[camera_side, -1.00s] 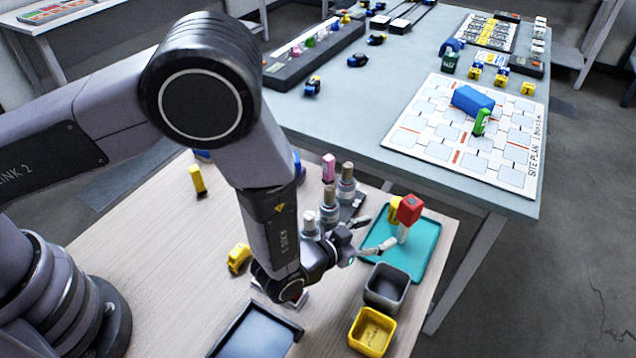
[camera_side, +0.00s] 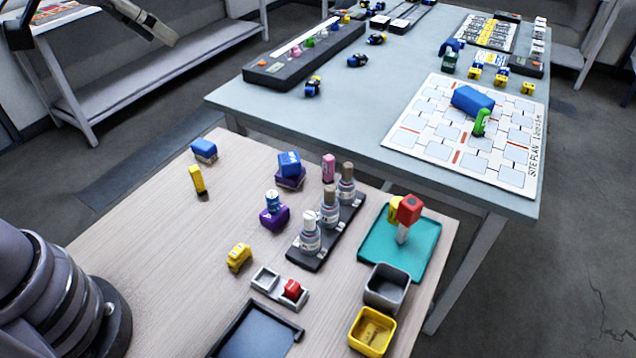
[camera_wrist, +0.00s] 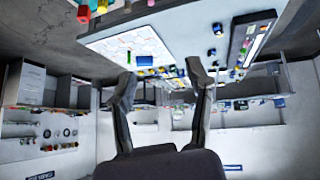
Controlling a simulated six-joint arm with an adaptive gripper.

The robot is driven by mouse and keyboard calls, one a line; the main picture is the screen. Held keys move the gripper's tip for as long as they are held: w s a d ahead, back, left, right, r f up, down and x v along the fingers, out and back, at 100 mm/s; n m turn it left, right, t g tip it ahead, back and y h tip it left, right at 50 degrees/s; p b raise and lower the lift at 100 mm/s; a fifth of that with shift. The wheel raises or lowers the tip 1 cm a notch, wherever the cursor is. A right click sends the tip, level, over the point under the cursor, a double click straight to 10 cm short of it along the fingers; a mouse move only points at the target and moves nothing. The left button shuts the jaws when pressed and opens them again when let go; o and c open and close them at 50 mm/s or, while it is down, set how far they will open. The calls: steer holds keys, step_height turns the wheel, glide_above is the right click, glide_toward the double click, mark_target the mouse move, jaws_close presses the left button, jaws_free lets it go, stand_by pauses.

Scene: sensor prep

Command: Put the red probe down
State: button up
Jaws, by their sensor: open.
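The red probe (camera_side: 409,209) has a red block head on a pale stem. It stands roughly upright on the teal tray (camera_side: 411,258), with a yellow piece (camera_side: 394,211) close behind its left side. In the wrist view, small red and yellow shapes at the top left edge are too cut off to identify surely. My gripper (camera_wrist: 160,76) is open in the wrist view, with nothing between its fingers. It is well away from the probe and raised above the work.
A grey bin (camera_side: 386,288) and a yellow bin (camera_side: 371,332) stand in front of the tray. Several bottles stand in a dark rack (camera_side: 318,250) to its left. A two-part holder (camera_side: 267,280) has a red block (camera_side: 292,289) in its right compartment.

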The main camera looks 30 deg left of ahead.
steer(key=s+a+g+y, duration=0.1)
steer(key=s+a, duration=0.3)
steer(key=s, duration=0.3)
steer(key=s+a+n+y, duration=0.1)
steer(key=s+a, duration=0.2)
steer(key=s, duration=0.4)
steer(key=shift+s+a+r+g, duration=0.2)
steer(key=shift+s+a+g, duration=0.15)
steer(key=shift+a+g, duration=0.05)
